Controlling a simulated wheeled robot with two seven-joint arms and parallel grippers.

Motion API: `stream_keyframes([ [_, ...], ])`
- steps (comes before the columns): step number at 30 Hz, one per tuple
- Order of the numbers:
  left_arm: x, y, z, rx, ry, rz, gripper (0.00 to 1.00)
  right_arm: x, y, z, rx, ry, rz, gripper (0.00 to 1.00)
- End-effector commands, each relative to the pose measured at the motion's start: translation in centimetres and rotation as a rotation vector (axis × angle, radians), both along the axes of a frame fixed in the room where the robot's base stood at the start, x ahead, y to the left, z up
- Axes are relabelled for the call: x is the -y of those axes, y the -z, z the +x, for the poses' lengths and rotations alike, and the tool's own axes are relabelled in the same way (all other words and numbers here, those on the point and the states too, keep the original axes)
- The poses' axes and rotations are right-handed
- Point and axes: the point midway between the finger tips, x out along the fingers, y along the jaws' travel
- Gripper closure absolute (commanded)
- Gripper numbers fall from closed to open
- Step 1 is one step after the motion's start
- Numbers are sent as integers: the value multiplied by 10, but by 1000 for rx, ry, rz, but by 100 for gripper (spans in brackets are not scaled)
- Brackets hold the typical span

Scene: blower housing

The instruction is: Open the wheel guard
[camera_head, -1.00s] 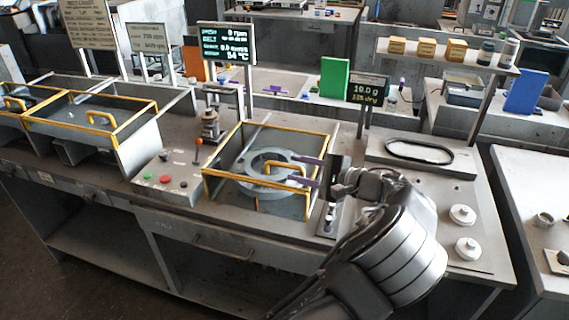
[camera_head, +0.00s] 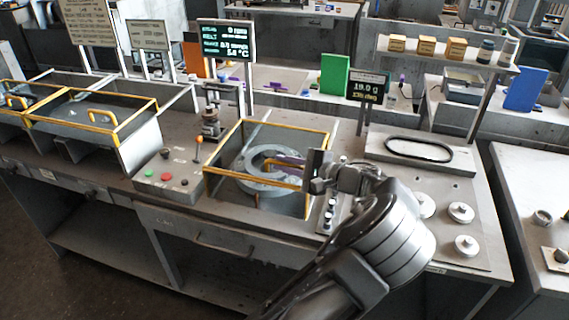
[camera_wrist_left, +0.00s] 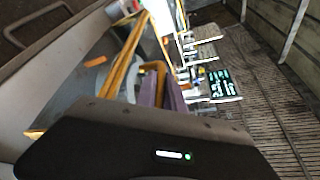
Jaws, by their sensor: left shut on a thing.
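The wheel guard (camera_head: 318,137) is a clear cover with a yellow frame on the bench, over a grey ring-shaped wheel (camera_head: 247,163). It appears closed. Its yellow handle (camera_head: 268,167) stands on the cover's top. My left gripper (camera_head: 288,166) reaches in from the right with its purple fingers at the handle, shut on it. In the left wrist view the purple fingers (camera_wrist_left: 160,92) close around the yellow handle (camera_wrist_left: 153,66), with the yellow frame bars to the left. My right gripper is not in view.
A control box (camera_head: 168,180) with green and red buttons and an orange-tipped lever stands left of the guard. Another yellow-framed cover (camera_head: 72,122) is further left. Loose white round parts (camera_head: 461,212) and a tray with a black belt (camera_head: 420,148) lie to the right.

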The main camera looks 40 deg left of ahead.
Motion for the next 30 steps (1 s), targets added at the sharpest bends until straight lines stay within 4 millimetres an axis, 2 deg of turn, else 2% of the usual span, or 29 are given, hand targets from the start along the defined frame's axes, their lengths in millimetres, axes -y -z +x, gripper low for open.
stream_keyframes([
  [3, 0, 0, 0, 0, 0, 0, 100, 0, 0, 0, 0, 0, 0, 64],
  [30, 0, 0, 0, 0, -1, -1, 100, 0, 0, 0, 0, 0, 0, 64],
])
